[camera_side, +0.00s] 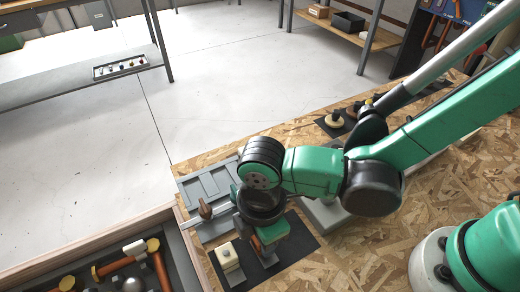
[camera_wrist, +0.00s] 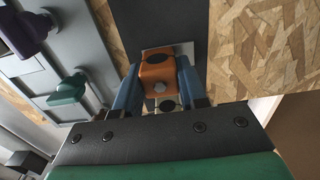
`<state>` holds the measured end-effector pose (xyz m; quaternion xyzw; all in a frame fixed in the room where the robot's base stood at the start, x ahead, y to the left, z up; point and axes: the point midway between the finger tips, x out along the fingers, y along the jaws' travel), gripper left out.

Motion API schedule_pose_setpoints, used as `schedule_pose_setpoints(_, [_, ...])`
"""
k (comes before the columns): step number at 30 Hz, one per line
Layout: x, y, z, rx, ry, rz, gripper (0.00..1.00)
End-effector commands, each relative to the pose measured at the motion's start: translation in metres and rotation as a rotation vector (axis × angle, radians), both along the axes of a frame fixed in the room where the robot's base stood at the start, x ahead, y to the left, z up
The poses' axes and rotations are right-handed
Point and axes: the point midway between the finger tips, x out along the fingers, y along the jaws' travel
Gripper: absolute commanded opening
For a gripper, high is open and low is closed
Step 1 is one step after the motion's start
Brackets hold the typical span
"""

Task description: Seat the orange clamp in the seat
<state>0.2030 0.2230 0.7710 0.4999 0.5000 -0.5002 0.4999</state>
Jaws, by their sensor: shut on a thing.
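The orange clamp (camera_wrist: 158,70), a block with a grey bolt head on its face, is between the blue fingers of my gripper (camera_wrist: 157,82) in the wrist view. The gripper is shut on it. A light grey metal plate (camera_wrist: 184,48) on a dark mat shows just behind the clamp, partly hidden by it. It may be the seat; I cannot tell whether the clamp touches it. In the side view my gripper (camera_side: 258,240) points down over the dark mat, and my wrist hides most of the fingers and the clamp.
A grey slotted panel (camera_side: 208,186) lies at the board's left corner. In the wrist view it carries a purple part (camera_wrist: 28,28) and a green part (camera_wrist: 70,90). A cream block (camera_side: 227,256) stands left of my gripper. A crate of tools (camera_side: 165,215) is at lower left.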

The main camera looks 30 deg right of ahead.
Motion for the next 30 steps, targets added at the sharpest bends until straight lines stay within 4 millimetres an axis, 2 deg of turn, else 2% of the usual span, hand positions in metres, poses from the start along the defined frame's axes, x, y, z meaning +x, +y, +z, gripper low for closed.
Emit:
schedule_pose_setpoints(7, [0.000, 0.000, 0.008, 0.000, 0.000, 0.000, 0.00])
schedule_pose_setpoints(11, [0.000, 0.000, 0.023, 0.000, 0.000, 0.000, 0.00])
schedule_pose_setpoints(24, [0.000, 0.000, 0.133, 0.000, 0.000, 0.000, 0.00])
schedule_pose_setpoints(30, [0.000, 0.000, 0.172, 0.000, 0.000, 0.001, 0.00])
